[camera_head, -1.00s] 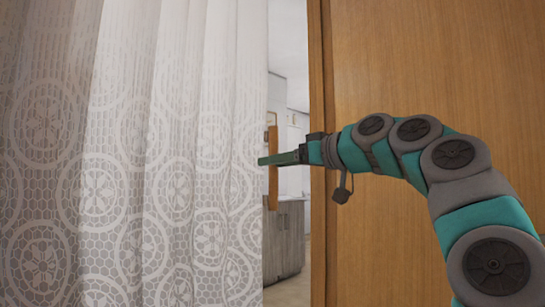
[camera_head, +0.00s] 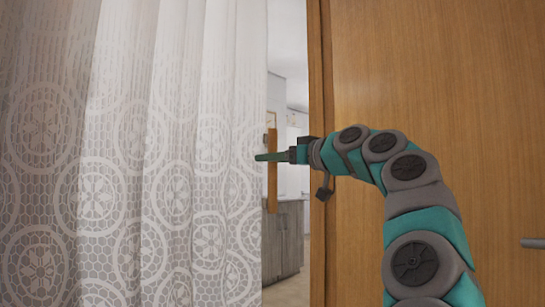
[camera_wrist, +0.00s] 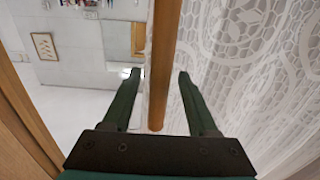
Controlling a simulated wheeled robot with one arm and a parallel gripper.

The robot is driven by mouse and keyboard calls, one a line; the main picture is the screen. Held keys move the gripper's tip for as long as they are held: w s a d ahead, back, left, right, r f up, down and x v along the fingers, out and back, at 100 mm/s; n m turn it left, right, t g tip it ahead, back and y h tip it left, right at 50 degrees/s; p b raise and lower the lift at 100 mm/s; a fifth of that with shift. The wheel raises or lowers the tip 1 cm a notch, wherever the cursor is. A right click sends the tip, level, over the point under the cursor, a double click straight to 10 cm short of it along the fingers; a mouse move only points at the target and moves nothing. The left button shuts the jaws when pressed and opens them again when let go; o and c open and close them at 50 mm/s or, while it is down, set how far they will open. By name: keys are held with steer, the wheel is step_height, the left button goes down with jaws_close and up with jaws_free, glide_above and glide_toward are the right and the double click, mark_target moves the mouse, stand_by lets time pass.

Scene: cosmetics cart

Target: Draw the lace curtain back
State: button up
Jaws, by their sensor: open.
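A white lace curtain (camera_head: 120,170) with round patterns hangs across the left half of the head view. It also fills the right side of the wrist view (camera_wrist: 250,70). An upright wooden bar (camera_head: 272,190) runs along the curtain's right edge. In the wrist view, the bar (camera_wrist: 162,60) shows between my two green fingers, with a gap on each side. My gripper (camera_wrist: 158,77) is open and holds nothing. In the head view, my gripper (camera_head: 268,157) points left across the bar at the curtain's edge. I cannot tell whether it touches the curtain.
A wooden door or panel (camera_head: 450,100) fills the right side, with a metal handle (camera_head: 533,243) at its far right. Between curtain and panel is a narrow opening onto a room with a grey cabinet (camera_head: 285,240). A framed picture (camera_wrist: 45,46) hangs there.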

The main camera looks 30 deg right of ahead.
steer(key=shift+w+a, duration=0.1)
steer(key=shift+w, duration=0.15)
jaws_close()
stand_by(0.3)
stand_by(0.9)
